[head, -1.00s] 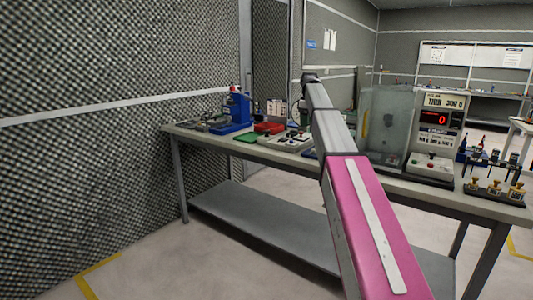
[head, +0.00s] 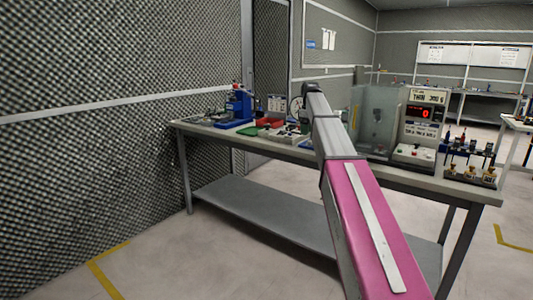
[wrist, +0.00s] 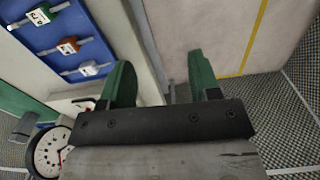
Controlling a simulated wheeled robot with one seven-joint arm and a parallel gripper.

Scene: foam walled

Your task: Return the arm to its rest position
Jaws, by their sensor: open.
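My arm, with a pink section and grey links, stretches forward across the middle of the head view toward the workbench (head: 290,230). In the wrist view my gripper (wrist: 160,80) shows two green fingers standing wide apart with nothing between them. Pale floor shows beyond the fingers, past the edge of a light surface. In the head view the gripper itself is mostly hidden behind the far end of the arm.
The bench carries a blue device (head: 238,107), a red tray (head: 270,122), a clear-walled enclosure (head: 378,118), a display unit (head: 420,120) and several brass-coloured fittings (head: 470,172). A round dial gauge (wrist: 50,150) lies close to my gripper at lower left. A foam wall (head: 90,130) stands left.

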